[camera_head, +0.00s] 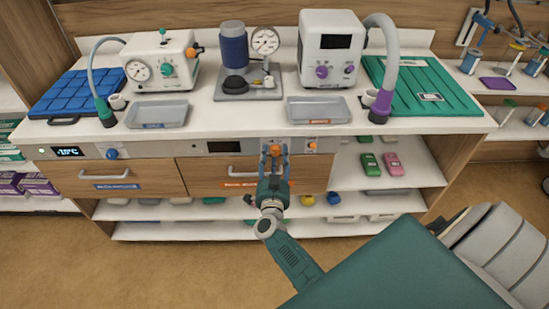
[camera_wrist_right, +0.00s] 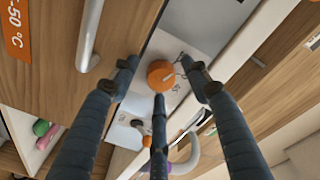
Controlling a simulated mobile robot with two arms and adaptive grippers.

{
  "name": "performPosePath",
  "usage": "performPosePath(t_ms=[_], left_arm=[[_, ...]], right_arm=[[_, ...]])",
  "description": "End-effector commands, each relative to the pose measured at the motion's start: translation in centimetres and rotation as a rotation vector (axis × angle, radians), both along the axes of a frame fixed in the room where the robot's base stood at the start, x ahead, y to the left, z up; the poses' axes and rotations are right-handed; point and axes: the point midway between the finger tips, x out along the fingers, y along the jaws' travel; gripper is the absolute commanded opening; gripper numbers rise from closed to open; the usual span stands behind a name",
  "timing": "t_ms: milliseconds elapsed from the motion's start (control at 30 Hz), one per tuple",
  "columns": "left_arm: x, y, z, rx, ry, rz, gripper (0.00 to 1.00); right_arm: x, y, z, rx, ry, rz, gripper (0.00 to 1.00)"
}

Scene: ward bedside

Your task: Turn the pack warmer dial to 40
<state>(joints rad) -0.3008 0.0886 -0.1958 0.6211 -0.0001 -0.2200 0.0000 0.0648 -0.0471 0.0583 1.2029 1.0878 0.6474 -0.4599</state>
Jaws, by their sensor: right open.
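The orange pack warmer dial (camera_head: 274,149) sits on the white front panel above the right drawer. It also shows in the right wrist view (camera_wrist_right: 161,75) as a round orange knob with a small pale mark and tiny dark marks on the panel beside it. I cannot read its setting. My right gripper (camera_head: 274,154) is open in front of the panel. In the wrist view two fingers of this gripper (camera_wrist_right: 159,78) flank the dial and a third lies below it; contact cannot be told. My left gripper is out of view.
A dark display (camera_head: 223,147) lies left of the dial and a small orange button (camera_head: 311,146) right of it. A blue dial (camera_head: 112,153) is on the left panel. The right drawer's handle (camera_head: 250,173) projects close below. A green surface (camera_head: 400,270) fills the lower right.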

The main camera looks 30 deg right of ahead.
Motion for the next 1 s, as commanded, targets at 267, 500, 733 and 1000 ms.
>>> performPosePath(t_ms=[267, 500, 733, 1000], left_arm=[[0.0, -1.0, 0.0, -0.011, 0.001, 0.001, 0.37], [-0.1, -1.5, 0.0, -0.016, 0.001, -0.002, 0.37], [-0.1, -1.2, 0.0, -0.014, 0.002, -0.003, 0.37], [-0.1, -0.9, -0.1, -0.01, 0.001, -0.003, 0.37]], right_arm=[[0.0, 0.0, 0.0, -0.001, 0.001, 0.001, 0.13], [0.0, 0.1, -0.1, 0.005, -0.002, 0.002, 0.03], [0.0, 0.2, -0.1, 0.031, -0.016, 0.003, 0.03], [0.0, 0.3, -0.2, 0.07, -0.038, 0.004, 0.03]])
